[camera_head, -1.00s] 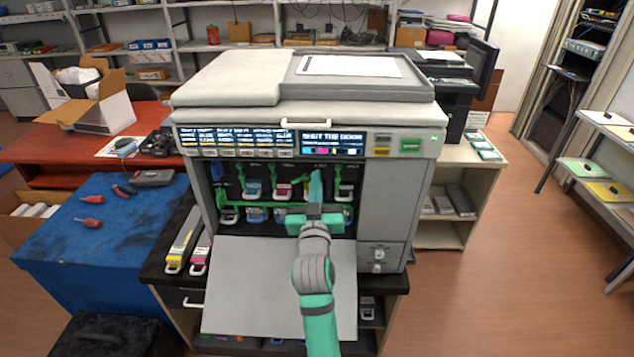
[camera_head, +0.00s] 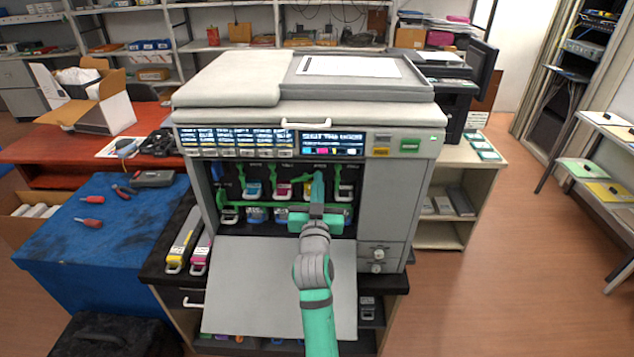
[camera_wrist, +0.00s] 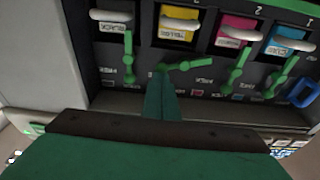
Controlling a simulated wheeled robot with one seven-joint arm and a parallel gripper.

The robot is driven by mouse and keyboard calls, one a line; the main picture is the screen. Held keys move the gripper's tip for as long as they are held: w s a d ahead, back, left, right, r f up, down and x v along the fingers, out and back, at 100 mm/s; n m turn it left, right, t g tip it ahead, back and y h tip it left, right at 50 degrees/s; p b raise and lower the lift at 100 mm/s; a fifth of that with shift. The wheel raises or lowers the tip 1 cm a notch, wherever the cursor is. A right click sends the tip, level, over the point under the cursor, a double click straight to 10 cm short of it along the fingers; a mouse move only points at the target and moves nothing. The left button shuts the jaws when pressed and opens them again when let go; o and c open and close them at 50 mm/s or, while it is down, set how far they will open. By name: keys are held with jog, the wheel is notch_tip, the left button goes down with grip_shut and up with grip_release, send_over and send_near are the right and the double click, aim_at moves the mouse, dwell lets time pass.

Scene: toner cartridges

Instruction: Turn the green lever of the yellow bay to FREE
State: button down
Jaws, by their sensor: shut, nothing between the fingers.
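The open printer has a row of bays with green levers. The yellow bay's cartridge (camera_wrist: 178,28) shows in the wrist view, between the black and magenta ones. Its green lever (camera_wrist: 190,66) lies nearly sideways there, while the neighbouring levers stand more upright or slanted. My gripper (camera_wrist: 160,76) is shut and empty, with its fingertips at the left end of the yellow bay's lever; whether they touch it I cannot tell. In the head view my gripper (camera_head: 318,178) reaches into the printer and hides most of the yellow bay. The FREE mark is not legible.
The black bay's lever (camera_wrist: 129,60) is close to the left of my fingers in the wrist view. The magenta lever (camera_wrist: 236,70) is to the right. The printer's lowered front door (camera_head: 265,290) lies below my arm. A blue handle (camera_wrist: 301,93) is at the wrist view's right edge.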

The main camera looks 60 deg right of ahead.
jog(key=shift+d+f+m+g, duration=0.15)
jog(key=shift+f+m+g, duration=0.2)
jog(key=shift+m, duration=0.75)
jog(key=r+v, duration=0.2)
jog(key=v, duration=1.1)
jog(key=shift+s+r, duration=0.3)
jog(key=shift+s, duration=0.15)
